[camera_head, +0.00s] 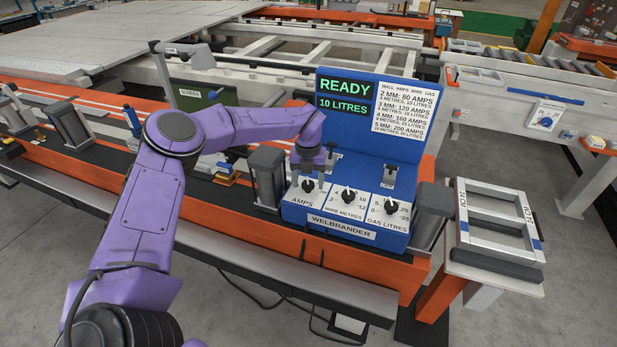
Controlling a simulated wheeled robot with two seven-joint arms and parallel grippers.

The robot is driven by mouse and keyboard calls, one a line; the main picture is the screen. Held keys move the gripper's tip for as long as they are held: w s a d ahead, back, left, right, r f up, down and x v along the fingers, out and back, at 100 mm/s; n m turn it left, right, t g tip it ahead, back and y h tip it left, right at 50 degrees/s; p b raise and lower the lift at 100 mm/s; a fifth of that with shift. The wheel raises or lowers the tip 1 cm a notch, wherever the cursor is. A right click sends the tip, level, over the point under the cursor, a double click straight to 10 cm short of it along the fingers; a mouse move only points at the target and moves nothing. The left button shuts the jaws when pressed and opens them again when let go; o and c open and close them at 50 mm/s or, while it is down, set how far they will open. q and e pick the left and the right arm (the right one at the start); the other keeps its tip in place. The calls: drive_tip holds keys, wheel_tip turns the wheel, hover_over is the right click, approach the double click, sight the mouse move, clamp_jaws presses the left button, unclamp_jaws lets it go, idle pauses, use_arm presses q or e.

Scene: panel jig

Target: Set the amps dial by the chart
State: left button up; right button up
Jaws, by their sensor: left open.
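The blue Welbrander box (372,150) stands on the bench. Its chart (403,108) lists 2 mm: 80 amps, 3 mm: 120, 4 mm: 160 and 5 mm: 200, with smaller lines beneath each. Its screen (345,97) reads READY and 10 LITRES. The black amps dial (308,186) is the leftmost of three, beside the wire metres dial (348,195) and the gas litres dial (389,208). My left gripper (308,180) points down at the amps dial, open, its fingers hiding part of that dial and its scale. I cannot tell whether they touch it. My right gripper is out of view.
Grey blocks (266,176) and (433,210) stand on either side of the box. A metal frame (500,222) lies on a stand to the right. A green panel marked SCREEN (200,95) is behind my left arm. Two small switches sit above the dials.

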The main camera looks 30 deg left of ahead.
use_arm(q)
drive_tip(key=shift+s+r, duration=0.1)
drive_tip(key=c, duration=1.1)
drive_tip(key=shift+o, duration=0.2)
drive_tip(key=shift+f+n+b, duration=0.25)
drive_tip(key=shift+n+b, duration=0.25)
drive_tip(key=shift+b, duration=0.45)
drive_tip(key=n+b, duration=0.6)
drive_tip(key=b, duration=0.2)
drive_tip(key=shift+r+n+b, duration=0.15)
drive_tip(key=shift+n+b, duration=1.15)
drive_tip(key=shift+n, duration=0.1)
drive_tip(key=o, duration=1.1)
drive_tip(key=shift+c, duration=0.2)
